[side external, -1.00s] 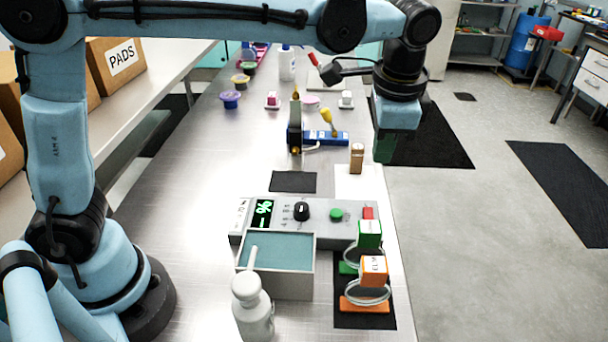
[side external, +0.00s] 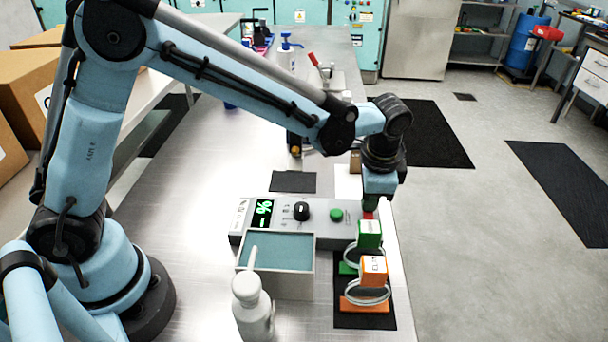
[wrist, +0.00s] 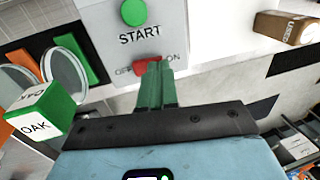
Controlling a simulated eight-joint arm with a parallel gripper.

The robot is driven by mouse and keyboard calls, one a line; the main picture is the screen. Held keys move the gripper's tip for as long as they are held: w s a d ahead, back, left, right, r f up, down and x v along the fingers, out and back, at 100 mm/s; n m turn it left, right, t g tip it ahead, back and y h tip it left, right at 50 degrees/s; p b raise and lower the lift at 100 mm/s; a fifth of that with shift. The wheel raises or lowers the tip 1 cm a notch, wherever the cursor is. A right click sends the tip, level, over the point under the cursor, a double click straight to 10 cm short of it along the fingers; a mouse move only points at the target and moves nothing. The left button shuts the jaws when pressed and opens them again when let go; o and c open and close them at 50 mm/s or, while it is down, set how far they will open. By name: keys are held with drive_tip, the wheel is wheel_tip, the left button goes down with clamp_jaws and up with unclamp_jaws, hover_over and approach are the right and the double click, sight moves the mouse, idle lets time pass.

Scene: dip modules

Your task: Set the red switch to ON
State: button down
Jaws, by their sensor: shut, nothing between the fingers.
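The red switch (wrist: 146,66) is on the grey control panel (side external: 320,216), between the printed words OFF on its left and ON on its right in the wrist view. My gripper (wrist: 158,66) has its green fingers shut and empty, over the right part of the switch and overlapping the gap toward ON. The fingers hide part of the switch, so I cannot tell its setting or whether they touch it. In the side view my gripper (side external: 370,205) points down over the panel's right end, with a little red of the switch (side external: 368,214) showing below.
A green START button (wrist: 134,11) and a black knob (side external: 302,211) sit on the panel. A green block marked OAK (side external: 369,234) and an orange block (side external: 374,270) stand close in front. A grey tray (side external: 290,290) and white bottle (side external: 252,305) are to the left.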

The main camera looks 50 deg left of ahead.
drive_tip(key=shift+f, duration=0.15)
drive_tip(key=shift+w+a+f, duration=0.15)
idle(0.4)
drive_tip(key=shift+s+d, duration=0.65)
drive_tip(key=shift+r, duration=0.2)
wheel_tip(320, 180, up, 14)
drive_tip(key=s+d, duration=0.2)
drive_tip(key=shift+f, duration=0.2)
idle(0.4)
